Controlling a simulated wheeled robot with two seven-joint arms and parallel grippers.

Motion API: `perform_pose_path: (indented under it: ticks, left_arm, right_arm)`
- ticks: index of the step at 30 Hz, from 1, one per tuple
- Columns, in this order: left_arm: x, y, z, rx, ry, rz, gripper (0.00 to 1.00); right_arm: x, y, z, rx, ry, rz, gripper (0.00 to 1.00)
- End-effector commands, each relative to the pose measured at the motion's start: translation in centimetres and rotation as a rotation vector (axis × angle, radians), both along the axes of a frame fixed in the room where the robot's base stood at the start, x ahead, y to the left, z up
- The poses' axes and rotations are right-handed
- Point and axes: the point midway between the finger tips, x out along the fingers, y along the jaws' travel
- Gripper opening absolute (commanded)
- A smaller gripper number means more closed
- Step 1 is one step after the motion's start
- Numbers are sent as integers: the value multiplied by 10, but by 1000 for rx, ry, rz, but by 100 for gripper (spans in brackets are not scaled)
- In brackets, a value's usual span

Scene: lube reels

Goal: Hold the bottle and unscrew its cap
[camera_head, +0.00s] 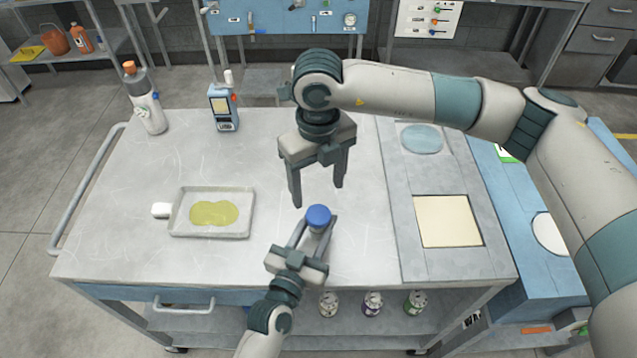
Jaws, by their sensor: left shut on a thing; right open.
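A bottle with a blue cap (318,216) stands near the front middle of the table. Only the cap and a little of the grey body (316,238) show; the rest is hidden by my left gripper. My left gripper (306,232) is shut on the bottle's body from the front. My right gripper (318,195) is open and points down, with its fingers above and behind the cap. Its fingers appear apart from the cap, and nothing is between them.
A tray (246,233) with a yellow-green puddle lies to the left. A cream square pad (447,221) lies to the right. The table between tray and bottle is clear.

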Motion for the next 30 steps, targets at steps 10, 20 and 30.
perform_pose_path:
  ticks: [10, 20, 30]
  left_arm:
    - [0, 0, 0, 0, 0, 0, 0]
    - [0, 0, 0, 0, 0, 0, 0]
    - [0, 0, 0, 0, 0, 0, 0]
  right_arm:
    - [0, 0, -1, 0, 1, -539, 65]
    - [0, -1, 0, 0, 1, -889, 65]
    - [0, -1, 0, -1, 1, -943, 65]
